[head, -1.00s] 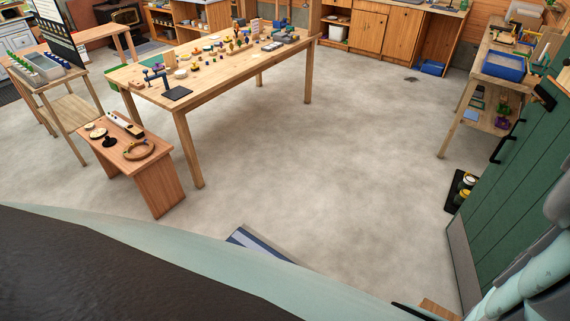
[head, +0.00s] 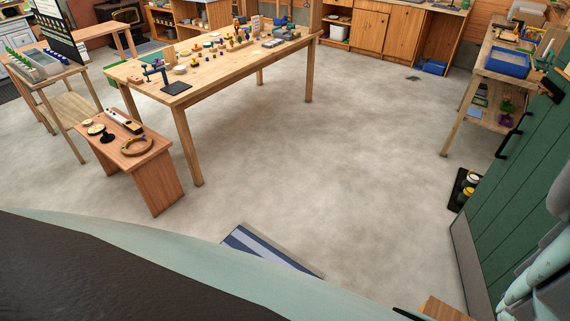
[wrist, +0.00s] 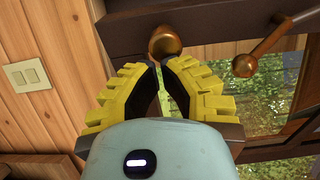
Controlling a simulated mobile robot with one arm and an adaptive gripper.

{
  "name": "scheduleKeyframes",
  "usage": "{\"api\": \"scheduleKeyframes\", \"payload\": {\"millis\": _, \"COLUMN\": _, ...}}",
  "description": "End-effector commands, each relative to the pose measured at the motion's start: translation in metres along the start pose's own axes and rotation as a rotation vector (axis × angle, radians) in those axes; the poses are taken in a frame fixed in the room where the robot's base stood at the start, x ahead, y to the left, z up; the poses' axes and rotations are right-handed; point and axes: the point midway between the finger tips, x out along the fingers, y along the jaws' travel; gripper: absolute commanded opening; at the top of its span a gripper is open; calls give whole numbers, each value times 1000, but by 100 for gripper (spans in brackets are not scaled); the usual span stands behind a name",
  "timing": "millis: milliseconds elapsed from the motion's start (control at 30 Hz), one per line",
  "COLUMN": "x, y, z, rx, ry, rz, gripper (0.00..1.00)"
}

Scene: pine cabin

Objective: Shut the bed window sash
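The window's dark brown frame (wrist: 225,25) fills the upper right of the wrist view. A round brass knob (wrist: 165,42) sits on it near the top centre. A brass lever handle with a ball end (wrist: 262,48) is to the right of the knob. Window glass (wrist: 240,88) shows greenery behind it. My gripper (wrist: 160,64) has yellow fingers with dark pads, and a narrow gap shows between them. The fingertips are just below the knob in the picture; I cannot tell whether they touch it. The head view shows neither the window nor my gripper.
A light switch plate (wrist: 26,75) is on the pine wall at left. In the head view, a striped mat (head: 262,252) lies on the floor, a small bench (head: 150,175) and a long work table (head: 200,85) stand left, and a green door (head: 520,190) is at right. The middle floor is clear.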

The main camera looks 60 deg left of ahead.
Motion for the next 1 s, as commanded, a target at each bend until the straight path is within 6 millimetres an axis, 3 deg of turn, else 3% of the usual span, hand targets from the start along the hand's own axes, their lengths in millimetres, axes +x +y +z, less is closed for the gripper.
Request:
{"api": "scheduleKeyframes", "payload": {"millis": 400, "x": 30, "y": 2, "z": 3, "rx": 1, "ry": 75, "rz": -4, "gripper": 0}}
{"api": "scheduleKeyframes", "payload": {"millis": 1000, "x": 58, "y": 1, "z": 8, "rx": -1, "ry": 107, "rz": -1, "gripper": 0}}
